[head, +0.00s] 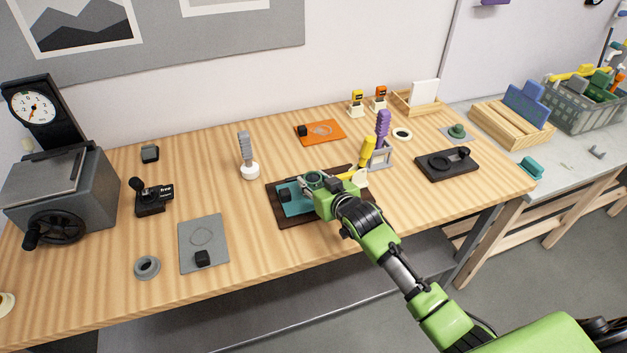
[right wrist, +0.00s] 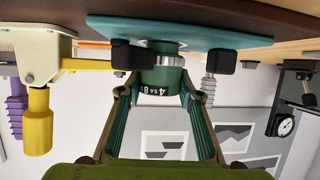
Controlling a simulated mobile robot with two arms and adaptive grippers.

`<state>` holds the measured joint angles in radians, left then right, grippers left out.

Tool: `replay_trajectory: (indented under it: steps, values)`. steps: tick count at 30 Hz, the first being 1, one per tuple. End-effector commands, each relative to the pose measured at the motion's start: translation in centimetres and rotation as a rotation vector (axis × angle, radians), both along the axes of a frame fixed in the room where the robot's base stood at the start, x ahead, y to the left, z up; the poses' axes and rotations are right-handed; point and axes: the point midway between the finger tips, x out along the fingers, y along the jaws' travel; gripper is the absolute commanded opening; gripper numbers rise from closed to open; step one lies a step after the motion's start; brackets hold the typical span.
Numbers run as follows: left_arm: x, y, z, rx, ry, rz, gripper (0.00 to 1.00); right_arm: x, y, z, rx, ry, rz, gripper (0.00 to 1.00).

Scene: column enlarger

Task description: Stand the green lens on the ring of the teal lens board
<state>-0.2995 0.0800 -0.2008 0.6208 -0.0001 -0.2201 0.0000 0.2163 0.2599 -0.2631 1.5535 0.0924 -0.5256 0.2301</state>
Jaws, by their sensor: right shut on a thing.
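The teal lens board (head: 290,206) lies flat on a dark brown base (head: 322,213) at the table's middle, with a black block at its left end. It also shows in the right wrist view (right wrist: 200,30), which is upside down. My right gripper (head: 314,181) is over the board and shut on the green lens (right wrist: 160,80), a short dark green cylinder with white numbers. The lens looks upright, close to the board's grey ring (right wrist: 165,46). I cannot tell whether they touch. My gripper and arm hide part of the board in the head view. My left gripper is out of view.
A yellow-handled tool (head: 366,150) and a cream stand are just right of the gripper. A grey-handled tool (head: 245,150) stands behind left. A grey board (head: 203,235), orange board (head: 332,129) and black board (head: 437,172) lie around.

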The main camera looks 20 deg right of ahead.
Motion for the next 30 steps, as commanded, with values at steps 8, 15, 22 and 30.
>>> replay_trajectory:
  steps: [8, 15, 22, 30]
  values:
    - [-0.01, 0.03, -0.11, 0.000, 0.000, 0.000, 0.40, 0.03, 0.01, -0.10, 0.000, -0.002, 0.000, 0.07]
    - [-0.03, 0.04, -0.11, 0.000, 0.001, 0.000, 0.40, 0.03, -0.06, -0.12, -0.001, -0.001, -0.001, 0.53]
    - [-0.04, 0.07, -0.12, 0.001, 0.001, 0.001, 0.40, -0.04, -0.17, -0.36, -0.003, 0.004, -0.002, 0.53]
    - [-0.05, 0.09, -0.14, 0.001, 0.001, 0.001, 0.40, -0.09, -0.21, -0.50, -0.002, 0.007, -0.004, 0.53]
